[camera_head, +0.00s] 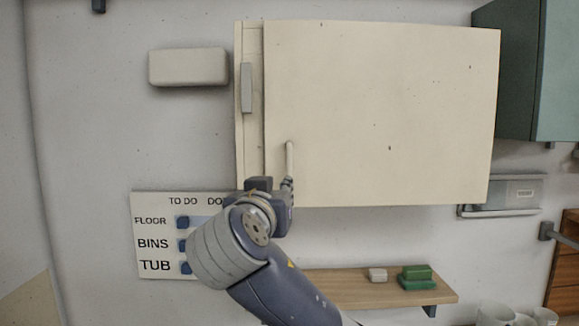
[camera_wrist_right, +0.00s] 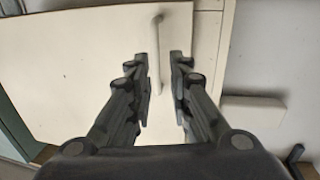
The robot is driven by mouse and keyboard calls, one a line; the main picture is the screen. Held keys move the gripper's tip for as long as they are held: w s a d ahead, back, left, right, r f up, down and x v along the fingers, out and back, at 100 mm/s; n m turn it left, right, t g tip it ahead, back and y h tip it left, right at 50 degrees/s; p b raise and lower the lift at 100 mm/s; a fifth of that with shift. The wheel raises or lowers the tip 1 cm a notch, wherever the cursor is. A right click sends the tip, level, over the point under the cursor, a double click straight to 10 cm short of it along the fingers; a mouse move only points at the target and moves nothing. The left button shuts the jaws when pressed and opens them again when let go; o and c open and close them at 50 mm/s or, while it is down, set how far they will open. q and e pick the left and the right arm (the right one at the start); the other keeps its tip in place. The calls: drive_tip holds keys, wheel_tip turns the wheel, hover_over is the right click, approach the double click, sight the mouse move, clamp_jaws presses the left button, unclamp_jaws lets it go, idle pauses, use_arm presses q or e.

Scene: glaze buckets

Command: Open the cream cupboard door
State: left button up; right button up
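The cream cupboard door (camera_head: 385,110) fills the upper middle of the head view, with a bare cabinet strip (camera_head: 253,150) along its left edge. I cannot tell whether it is slightly ajar. Its pale upright bar handle (camera_head: 290,157) is near the lower left corner. My right gripper (camera_head: 287,184) is at the handle's lower end. In the right wrist view the gripper (camera_wrist_right: 159,65) is open, and the handle (camera_wrist_right: 156,45) shows between its two fingers, with gaps on both sides. The door (camera_wrist_right: 90,70) lies behind the fingers. My left gripper is not in view.
A grey latch-like piece (camera_head: 247,88) is on the cabinet strip. A cream box (camera_head: 188,67) is on the wall to the left. Below are a chore board (camera_head: 155,205) and a wooden shelf (camera_head: 350,288) with small blocks. A teal cabinet (camera_head: 520,75) stands close on the right.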

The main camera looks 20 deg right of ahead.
sight(289, 173)
drive_tip(key=p+x, duration=0.2)
drive_tip(key=x, duration=0.1)
drive_tip(key=r+p+x, duration=0.1)
drive_tip(key=p+x, duration=0.1)
drive_tip(key=x, duration=0.1)
drive_tip(key=r+p+x, duration=0.1)
drive_tip(key=p+x, duration=0.1)
drive_tip(key=x, duration=0.1)
drive_tip(key=shift+d, duration=0.4)
drive_tip(key=shift+w+f, duration=0.15)
drive_tip(key=shift+w, duration=0.15)
clamp_jaws()
